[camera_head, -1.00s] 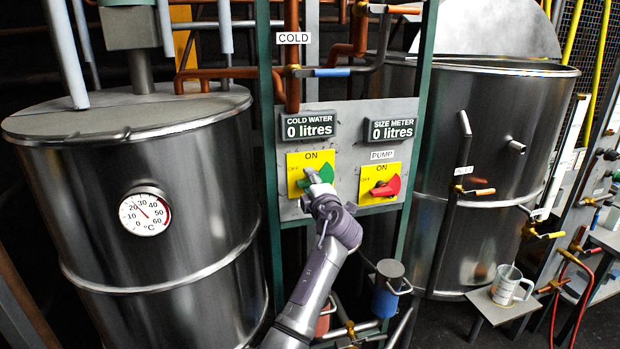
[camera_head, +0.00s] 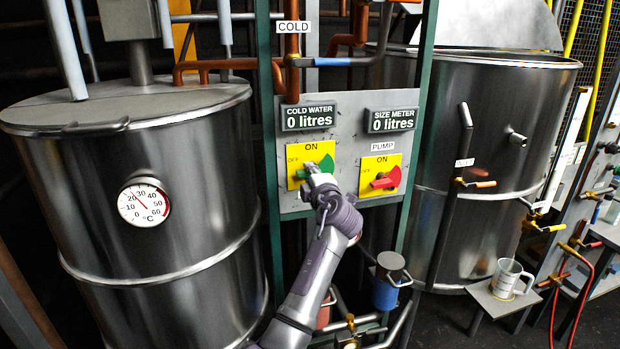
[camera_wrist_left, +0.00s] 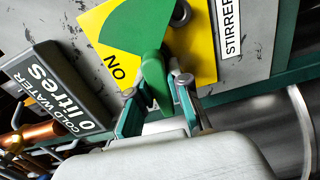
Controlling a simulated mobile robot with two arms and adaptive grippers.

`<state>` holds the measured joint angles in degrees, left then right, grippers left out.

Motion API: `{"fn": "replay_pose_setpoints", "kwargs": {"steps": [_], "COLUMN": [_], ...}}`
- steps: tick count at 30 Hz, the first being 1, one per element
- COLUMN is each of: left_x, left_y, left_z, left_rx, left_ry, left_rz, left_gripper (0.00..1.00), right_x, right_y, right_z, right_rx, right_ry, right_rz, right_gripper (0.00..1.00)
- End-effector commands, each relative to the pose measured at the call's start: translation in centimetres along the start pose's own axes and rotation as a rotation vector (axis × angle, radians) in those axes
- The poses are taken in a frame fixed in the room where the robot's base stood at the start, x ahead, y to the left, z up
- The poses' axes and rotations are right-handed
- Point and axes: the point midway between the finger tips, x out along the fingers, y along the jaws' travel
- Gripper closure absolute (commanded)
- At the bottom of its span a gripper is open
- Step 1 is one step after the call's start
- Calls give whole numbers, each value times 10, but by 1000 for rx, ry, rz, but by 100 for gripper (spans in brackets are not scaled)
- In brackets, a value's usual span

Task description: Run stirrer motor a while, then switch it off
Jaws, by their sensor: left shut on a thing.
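The stirrer switch is a green fan-shaped knob (camera_head: 326,163) on a yellow ON/OFF plate (camera_head: 311,148) on the grey panel. In the left wrist view the knob (camera_wrist_left: 140,25) has its narrow handle between my fingers, beside a STIRRER label (camera_wrist_left: 229,28). The handle points to the plate's left, the OFF side, with the wide part to the right. My left gripper (camera_head: 313,175) is shut on this handle; it also shows in the left wrist view (camera_wrist_left: 159,103). It hides the handle and part of the plate in the head view. My right gripper is not in view.
The red PUMP switch (camera_head: 383,180) sits close to the right. COLD WATER (camera_head: 309,117) and SIZE METER (camera_head: 393,121) displays read 0 litres above. A steel tank with a thermometer (camera_head: 144,203) stands left; an open tank (camera_head: 480,140) stands right. A jug (camera_head: 506,279) rests on a small stand.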

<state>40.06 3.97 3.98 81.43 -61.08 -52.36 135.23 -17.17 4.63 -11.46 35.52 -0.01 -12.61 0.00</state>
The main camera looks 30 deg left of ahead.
Motion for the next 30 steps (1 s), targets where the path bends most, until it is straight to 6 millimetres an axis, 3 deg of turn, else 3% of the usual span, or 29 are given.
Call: {"fn": "replay_pose_setpoints", "kwargs": {"steps": [6,12,30], "left_x": [0,0,0], "left_y": [-7,-2,10], "left_z": [1,2,6], "left_rx": [130,312,887], "left_ry": [-1,-1,-1], "left_rz": [0,-1,-4], "left_gripper": [100,100,100], "right_x": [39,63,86], "right_y": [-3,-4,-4], "right_z": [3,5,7], "right_rx": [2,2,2], "right_ry": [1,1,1], "right_rz": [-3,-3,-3], "right_gripper": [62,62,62]}}
